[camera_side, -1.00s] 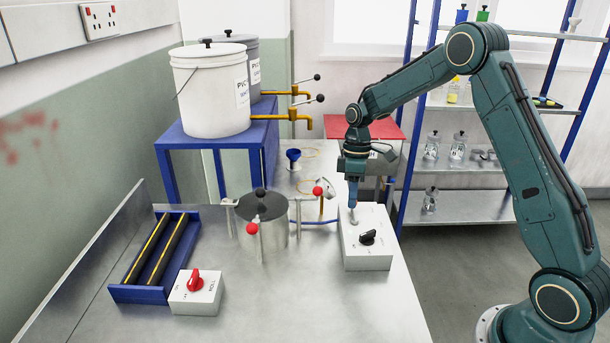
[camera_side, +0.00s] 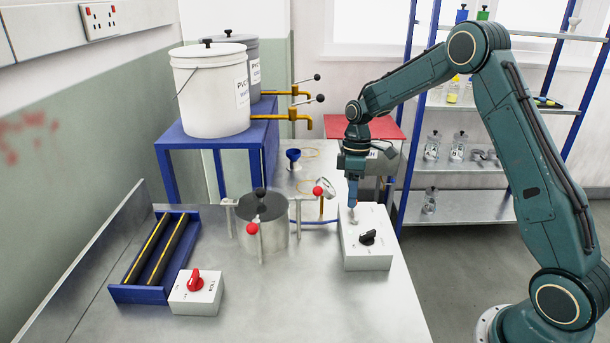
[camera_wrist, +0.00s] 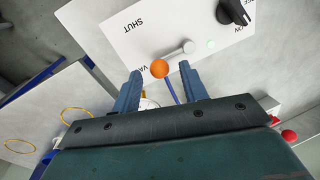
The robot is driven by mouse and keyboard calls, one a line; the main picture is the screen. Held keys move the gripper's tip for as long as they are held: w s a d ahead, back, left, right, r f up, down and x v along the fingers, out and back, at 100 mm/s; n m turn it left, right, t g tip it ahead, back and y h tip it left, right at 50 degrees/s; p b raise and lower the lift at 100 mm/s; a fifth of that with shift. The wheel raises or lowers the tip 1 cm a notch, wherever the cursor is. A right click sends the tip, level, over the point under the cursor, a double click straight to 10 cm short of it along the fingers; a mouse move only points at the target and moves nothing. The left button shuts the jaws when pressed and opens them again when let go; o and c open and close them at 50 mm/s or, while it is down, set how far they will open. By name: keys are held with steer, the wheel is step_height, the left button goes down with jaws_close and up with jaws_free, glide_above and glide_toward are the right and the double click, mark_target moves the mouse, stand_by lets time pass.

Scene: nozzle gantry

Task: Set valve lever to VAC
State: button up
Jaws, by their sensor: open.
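The valve lever (camera_wrist: 174,57) is a grey bar with an orange knob (camera_wrist: 160,69), mounted on top of a white box (camera_wrist: 110,35). In the wrist view the lever points from its pivot towards a partly hidden label reading "VA"; the knob sits beside that label. The label "SHUT" is further left. My gripper (camera_wrist: 160,68) is open, with one blue finger on each side of the knob; I cannot tell whether either touches it. In the side view my gripper (camera_side: 353,203) points down at the back of the same box (camera_side: 368,260), and the lever is hard to make out.
A black rotary knob (camera_side: 368,238) sits on the box near the lever. A lidded metal pot (camera_side: 262,222) with red-knobbed clamps stands left of it. A second box with a red knob (camera_side: 195,282) and a blue tray (camera_side: 136,293) are further left.

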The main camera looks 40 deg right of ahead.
step_height(320, 180, up, 13)
steer(key=w+d, duration=0.1)
steer(key=d, duration=0.1)
steer(key=shift+w, duration=0.2)
stand_by(0.6)
step_height(320, 180, up, 6)
steer(key=m+t, duration=0.2)
glide_above(354, 220)
steer(key=s+a+r+m+t, duration=0.1)
steer(key=s+a+r, duration=0.35)
steer(key=s, duration=0.35)
steer(key=s+a+f+m+t+h, duration=0.1)
steer(key=s+f+m+t, duration=0.1)
steer(key=s, duration=0.6)
steer(key=s+a+f+m+t, duration=0.1)
steer(key=s+f+m, duration=0.1)
steer(key=s, duration=0.6)
steer(key=shift+s+a+f+t+h, duration=0.15)
steer(key=shift+a+f+t+h, duration=0.15)
steer(key=shift+f+t+h, duration=0.1)
